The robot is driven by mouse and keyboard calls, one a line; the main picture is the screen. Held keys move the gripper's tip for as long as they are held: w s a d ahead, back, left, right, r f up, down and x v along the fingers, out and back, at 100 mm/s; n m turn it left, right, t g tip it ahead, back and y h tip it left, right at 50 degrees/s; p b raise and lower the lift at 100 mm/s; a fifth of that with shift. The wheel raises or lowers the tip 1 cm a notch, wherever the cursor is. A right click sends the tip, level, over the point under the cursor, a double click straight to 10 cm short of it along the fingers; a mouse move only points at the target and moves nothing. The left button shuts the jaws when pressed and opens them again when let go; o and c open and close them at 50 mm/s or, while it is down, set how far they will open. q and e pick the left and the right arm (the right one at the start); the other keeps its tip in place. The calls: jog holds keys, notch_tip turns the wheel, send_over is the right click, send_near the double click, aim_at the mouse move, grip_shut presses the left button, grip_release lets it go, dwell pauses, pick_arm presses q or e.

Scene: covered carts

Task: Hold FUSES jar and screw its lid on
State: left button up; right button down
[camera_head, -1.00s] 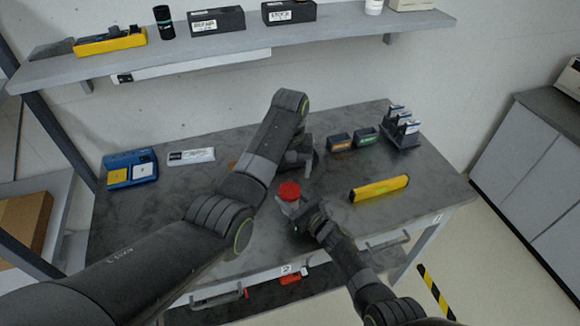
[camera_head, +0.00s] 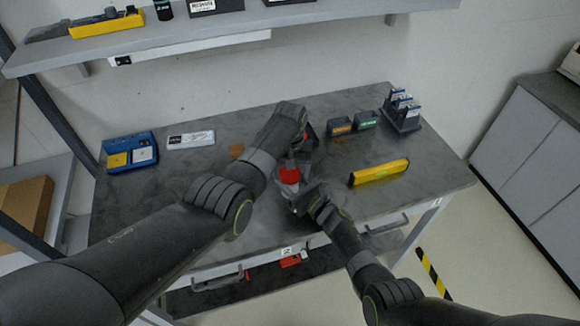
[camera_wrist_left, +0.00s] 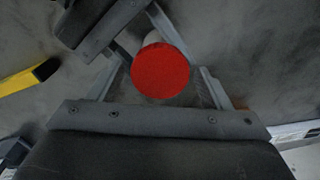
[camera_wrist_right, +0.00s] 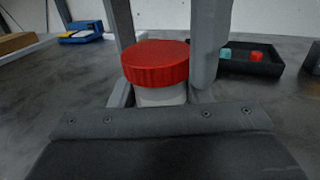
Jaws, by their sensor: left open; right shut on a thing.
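A red ribbed lid (camera_wrist_right: 157,64) sits on top of a pale jar (camera_wrist_right: 160,96) in the right wrist view. I cannot tell whether its thread is engaged, and no FUSES label is visible. My right gripper (camera_head: 297,194) is shut on the jar below the lid and holds it upright. My left gripper (camera_wrist_right: 168,70) is open, pointing down, with one finger on each side of the lid. The left wrist view shows the round lid (camera_wrist_left: 160,70) from above, between the open fingers. The head view shows the lid (camera_head: 289,175) partly covered by the left gripper.
A dark tray (camera_wrist_right: 240,68) with teal and red pieces stands behind the jar. A yellow level (camera_head: 378,171) lies to the right. Two small bins (camera_head: 340,126) and a card rack (camera_head: 402,118) stand at the back right. A blue case (camera_head: 128,166) lies at the left.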

pick_arm(q)
jog(key=shift+c, duration=0.3)
jog(key=c, duration=0.9)
jog(key=o, duration=1.1)
notch_tip(320, 180, up, 12)
jog(key=shift+r, duration=0.1)
pick_arm(e)
jog(key=c, duration=0.7)
grip_release()
